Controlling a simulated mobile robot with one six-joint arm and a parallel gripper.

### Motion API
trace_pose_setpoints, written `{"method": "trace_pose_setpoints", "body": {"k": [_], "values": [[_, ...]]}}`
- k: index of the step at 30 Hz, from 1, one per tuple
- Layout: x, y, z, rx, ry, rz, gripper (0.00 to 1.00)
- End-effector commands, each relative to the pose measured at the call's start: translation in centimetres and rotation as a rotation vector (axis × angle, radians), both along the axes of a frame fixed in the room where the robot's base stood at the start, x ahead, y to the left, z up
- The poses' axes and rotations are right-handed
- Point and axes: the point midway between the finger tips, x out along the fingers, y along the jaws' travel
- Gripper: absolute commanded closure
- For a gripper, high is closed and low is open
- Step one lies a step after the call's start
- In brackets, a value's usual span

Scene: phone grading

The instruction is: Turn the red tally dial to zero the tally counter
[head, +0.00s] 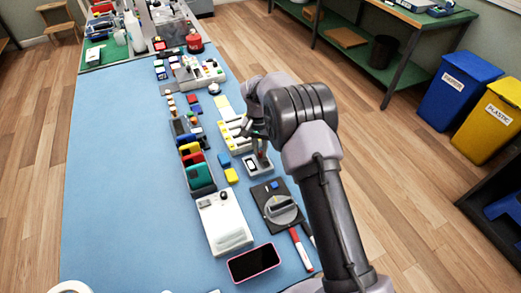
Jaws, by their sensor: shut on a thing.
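The tally counter (259,172) is a small pale box on the blue mat, right of the middle, with a dark-framed window on its face. My gripper (259,153) points down over it with its jaws low at the box. The jaws are shut on the red tally dial, of which only a little red shows beside the fingers. The gripper and wrist hide most of the dial, so its angle and the count cannot be read.
A black unit with a round grey knob (282,209) lies just in front of the counter. Beside it are a white scale-like device (223,221), a red marker (300,248) and a phone (254,263). The mat's left side is clear.

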Motion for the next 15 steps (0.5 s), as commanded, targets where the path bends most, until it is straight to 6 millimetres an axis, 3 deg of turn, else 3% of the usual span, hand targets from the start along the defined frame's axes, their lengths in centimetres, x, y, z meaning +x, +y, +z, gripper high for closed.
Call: {"method": "trace_pose_setpoints", "body": {"k": [15], "values": [[0.01,-0.01,0.02,0.000,0.000,-0.079,1.00]]}}
